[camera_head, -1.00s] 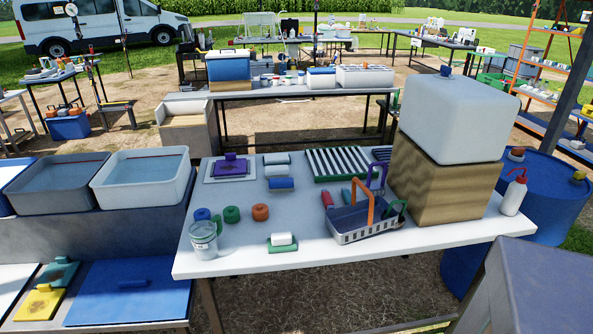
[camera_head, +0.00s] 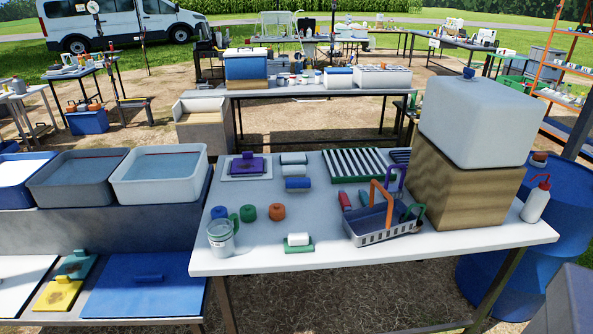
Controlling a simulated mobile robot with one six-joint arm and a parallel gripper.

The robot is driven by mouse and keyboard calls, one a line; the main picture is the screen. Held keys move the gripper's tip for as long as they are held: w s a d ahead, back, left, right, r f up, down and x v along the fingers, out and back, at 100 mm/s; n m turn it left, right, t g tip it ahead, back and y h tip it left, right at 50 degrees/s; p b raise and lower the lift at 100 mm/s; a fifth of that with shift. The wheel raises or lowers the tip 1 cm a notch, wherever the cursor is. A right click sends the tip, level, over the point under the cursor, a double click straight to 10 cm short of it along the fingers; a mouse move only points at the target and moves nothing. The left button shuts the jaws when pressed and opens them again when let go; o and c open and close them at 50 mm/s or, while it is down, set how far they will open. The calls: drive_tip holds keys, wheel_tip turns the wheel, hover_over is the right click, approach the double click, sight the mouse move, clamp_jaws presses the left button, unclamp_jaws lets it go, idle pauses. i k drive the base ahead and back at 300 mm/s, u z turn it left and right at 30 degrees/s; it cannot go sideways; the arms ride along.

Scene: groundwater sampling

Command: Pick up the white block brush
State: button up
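A small white block on a green base (camera_head: 298,241) lies at the front edge of the white table (camera_head: 380,253). It may be the white block brush, but bristles cannot be made out. Farther back on the table, small white pieces (camera_head: 293,159) lie by a blue roll (camera_head: 298,184); I cannot tell whether one is a brush. My gripper is not in view.
A clear mug (camera_head: 221,240) and a grey basket (camera_head: 380,234) with an orange handle flank the green-based block. A large pale container on a wooden box (camera_head: 455,190) fills the table's right end. Water tubs (camera_head: 160,188) stand left.

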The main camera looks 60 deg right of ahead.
sight(292, 170)
drive_tip(key=u, duration=0.1)
drive_tip(key=i, duration=1)
drive_tip(key=u, duration=0.25)
